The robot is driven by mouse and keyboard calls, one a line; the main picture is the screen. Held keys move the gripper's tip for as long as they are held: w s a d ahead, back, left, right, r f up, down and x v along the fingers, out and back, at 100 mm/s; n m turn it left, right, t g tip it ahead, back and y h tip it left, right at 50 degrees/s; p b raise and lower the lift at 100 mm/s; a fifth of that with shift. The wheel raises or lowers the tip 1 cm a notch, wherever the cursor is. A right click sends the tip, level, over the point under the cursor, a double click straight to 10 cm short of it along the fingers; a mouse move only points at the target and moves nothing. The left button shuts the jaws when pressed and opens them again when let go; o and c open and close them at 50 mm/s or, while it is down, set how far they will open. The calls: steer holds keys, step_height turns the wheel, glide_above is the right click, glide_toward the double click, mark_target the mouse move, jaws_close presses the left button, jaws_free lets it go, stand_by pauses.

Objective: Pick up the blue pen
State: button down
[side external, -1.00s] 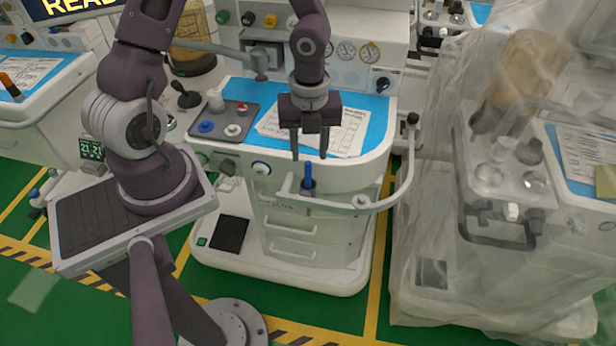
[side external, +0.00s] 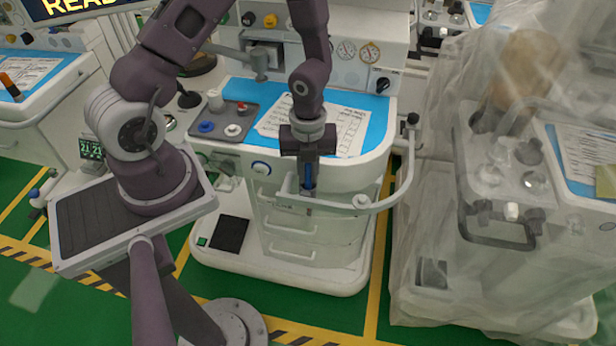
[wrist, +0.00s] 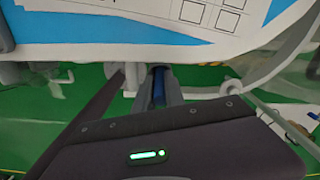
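The blue pen (side external: 308,178) stands upright at the front of the middle cart, by its white rail. My gripper (side external: 308,172) is right over it, pointing down, with its fingers at the height of the pen and partly hiding it. In the wrist view the pen (wrist: 158,88) shows close beside the right finger. The left finger stands apart from it, with green floor visible in the gap. My gripper (wrist: 140,82) looks open. I cannot tell whether the right finger touches the pen.
The middle cart's blue top (side external: 376,116) holds a printed sheet (side external: 338,128) and a grey tray (side external: 238,114) with knobs. A white rail (side external: 392,200) curves around the cart's front right. A plastic-draped cart (side external: 440,230) stands to the right.

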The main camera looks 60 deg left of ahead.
steer(key=shift+r, duration=0.15)
step_height(320, 180, up, 9)
steer(key=shift+w, duration=0.1)
steer(key=w+a+r+t, duration=0.35)
steer(key=w+r, duration=0.25)
steer(key=r, duration=0.2)
step_height(320, 180, down, 7)
steer(key=shift+s+a+g+y, duration=0.15)
steer(key=shift+a+g+y, duration=0.05)
steer(key=shift+g+y, duration=0.2)
steer(key=shift+f, duration=0.5)
stand_by(1.1)
steer(key=shift+w+d, duration=0.25)
steer(key=shift+d, duration=0.15)
stand_by(0.8)
step_height(320, 180, up, 7)
stand_by(0.7)
